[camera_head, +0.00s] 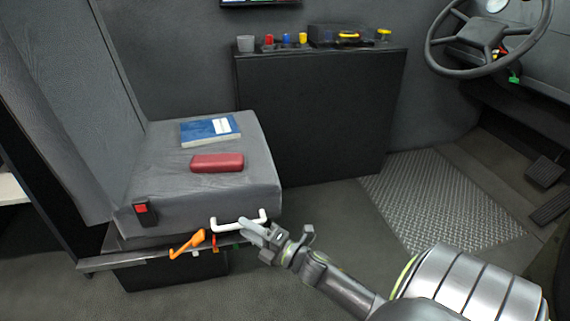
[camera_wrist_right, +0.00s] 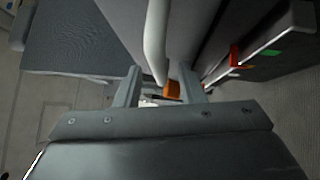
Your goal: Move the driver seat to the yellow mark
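The grey driver seat (camera_head: 255,150) stands at the left on a dark base. A white bar handle (camera_head: 238,221) is on its front edge, and an orange lever (camera_head: 187,244) sits below and left of it. In the right wrist view, the white handle (camera_wrist_right: 155,40) reaches down between my two parted fingers, with a gap on both sides. The orange lever (camera_wrist_right: 172,90) shows beyond them. A red mark (camera_wrist_right: 235,55) and a green mark (camera_wrist_right: 271,52) are on the rail; I see no yellow mark. My left gripper is out of view.
A blue book (camera_head: 208,130) and a red case (camera_head: 217,162) lie on the seat. A dark cabinet (camera_head: 320,120) with a grey cup (camera_head: 245,43) on top stands behind. The steering wheel (camera_head: 485,38) is at upper right. The floor plate (camera_head: 445,200) is mostly clear.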

